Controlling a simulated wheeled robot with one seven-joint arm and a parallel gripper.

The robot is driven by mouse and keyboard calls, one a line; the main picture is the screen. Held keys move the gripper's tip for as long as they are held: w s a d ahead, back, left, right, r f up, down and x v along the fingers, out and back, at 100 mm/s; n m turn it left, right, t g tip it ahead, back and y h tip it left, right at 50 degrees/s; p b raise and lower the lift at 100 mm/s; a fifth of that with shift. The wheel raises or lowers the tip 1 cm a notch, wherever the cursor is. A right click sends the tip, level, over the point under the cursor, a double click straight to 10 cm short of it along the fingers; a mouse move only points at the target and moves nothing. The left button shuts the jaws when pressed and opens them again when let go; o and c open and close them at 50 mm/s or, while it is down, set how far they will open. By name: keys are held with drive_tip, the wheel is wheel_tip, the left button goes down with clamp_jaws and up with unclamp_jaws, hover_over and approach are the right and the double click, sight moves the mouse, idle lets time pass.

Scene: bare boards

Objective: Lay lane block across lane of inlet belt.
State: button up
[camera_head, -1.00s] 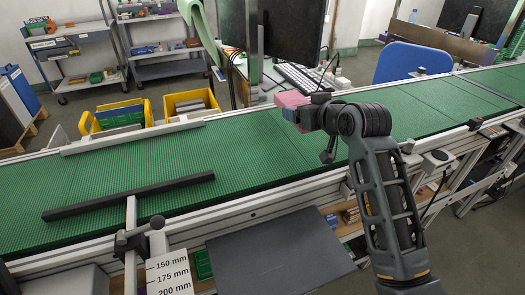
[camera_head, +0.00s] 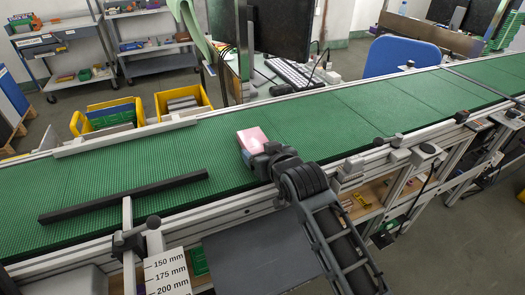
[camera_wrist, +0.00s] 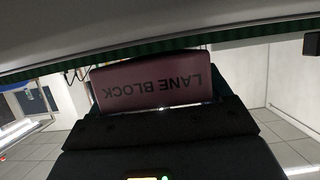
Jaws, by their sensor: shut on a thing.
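The lane block (camera_head: 253,139) is a small pink block held at the tip of my gripper (camera_head: 262,157), over the green inlet belt (camera_head: 320,120). In the wrist view the block (camera_wrist: 150,85) shows dark pink, with the words LANE BLOCK upside down, and sits between the dark jaws (camera_wrist: 160,120). My gripper is shut on it. I cannot tell whether the block touches the belt. A black guide bar (camera_head: 125,198) lies slanted over the belt to the left, and a pale rail (camera_head: 125,137) runs along the far edge. The lane lies between these two.
A clamp post (camera_head: 128,240) with a 150, 175 and 200 mm scale plate (camera_head: 167,272) stands at the near belt edge. Yellow bins (camera_head: 183,101) stand behind the belt, with a monitor (camera_head: 270,40) beyond. The belt between block and bar is clear.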

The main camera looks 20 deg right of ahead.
drive_tip(key=shift+f, duration=0.15)
drive_tip(key=o, duration=1)
drive_tip(key=shift+o, duration=0.2)
drive_tip(key=v, duration=1.2)
drive_tip(key=shift+r+b, duration=0.2)
drive_tip(key=shift+b, duration=0.1)
